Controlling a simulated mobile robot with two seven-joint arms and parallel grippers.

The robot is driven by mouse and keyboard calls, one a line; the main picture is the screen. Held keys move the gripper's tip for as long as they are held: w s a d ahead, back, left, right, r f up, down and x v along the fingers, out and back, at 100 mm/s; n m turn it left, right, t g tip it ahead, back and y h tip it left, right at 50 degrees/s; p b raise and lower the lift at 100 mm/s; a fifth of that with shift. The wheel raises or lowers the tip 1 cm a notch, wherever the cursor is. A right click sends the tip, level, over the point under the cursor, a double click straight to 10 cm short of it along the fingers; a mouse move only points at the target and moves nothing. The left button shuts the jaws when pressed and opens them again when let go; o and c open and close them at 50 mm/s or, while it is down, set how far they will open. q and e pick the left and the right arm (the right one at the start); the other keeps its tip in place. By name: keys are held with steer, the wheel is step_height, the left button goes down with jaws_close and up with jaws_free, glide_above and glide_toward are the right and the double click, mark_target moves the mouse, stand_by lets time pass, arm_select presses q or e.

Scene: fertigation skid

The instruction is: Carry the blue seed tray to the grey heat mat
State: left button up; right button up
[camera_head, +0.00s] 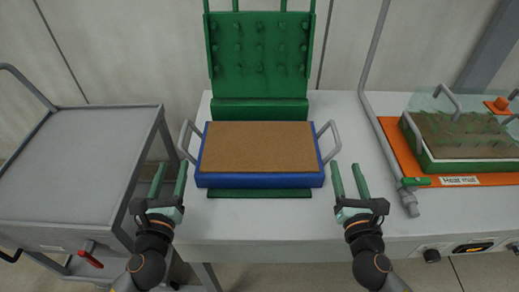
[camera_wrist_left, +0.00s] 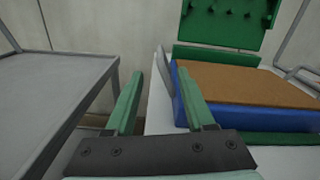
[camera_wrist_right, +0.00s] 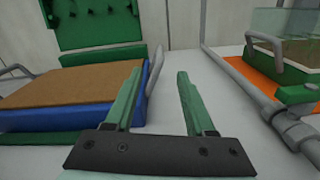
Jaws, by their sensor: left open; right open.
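The blue seed tray (camera_head: 260,181), filled with brown soil, sits level on the white bench in front of a green pegged stand. It has a grey loop handle at each end, left (camera_head: 187,141) and right (camera_head: 330,142). My left gripper (camera_head: 170,167) is open and empty, in front of the left handle. My right gripper (camera_head: 346,167) is open and empty, in front of the right handle. Neither touches the tray. The mat labelled "Heat mat" (camera_head: 393,150) at the right looks orange and carries a green tray (camera_head: 470,166). I see no grey mat.
A grey-topped cart (camera_head: 75,150) stands left of the bench. The green stand (camera_head: 259,60) rises behind the tray. A grey pipe (camera_head: 385,140) with a green-handled valve (camera_head: 416,182) runs between the blue tray and the orange mat. Bare bench (camera_head: 357,150) lies right of the tray.

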mark_target(186, 121)
arm_select(q)
steer(key=w, duration=1.2)
steer(key=shift+w, duration=0.25)
arm_select(e)
steer(key=w, duration=1.2)
steer(key=shift+w, duration=0.2)
arm_select(q)
steer(key=shift+c, duration=0.2)
arm_select(e)
steer(key=shift+c, duration=0.3)
arm_select(q)
jaws_close()
arm_select(e)
jaws_close()
arm_select(q)
steer(key=shift+r, duration=0.15)
arm_select(e)
steer(key=shift+r, duration=0.15)
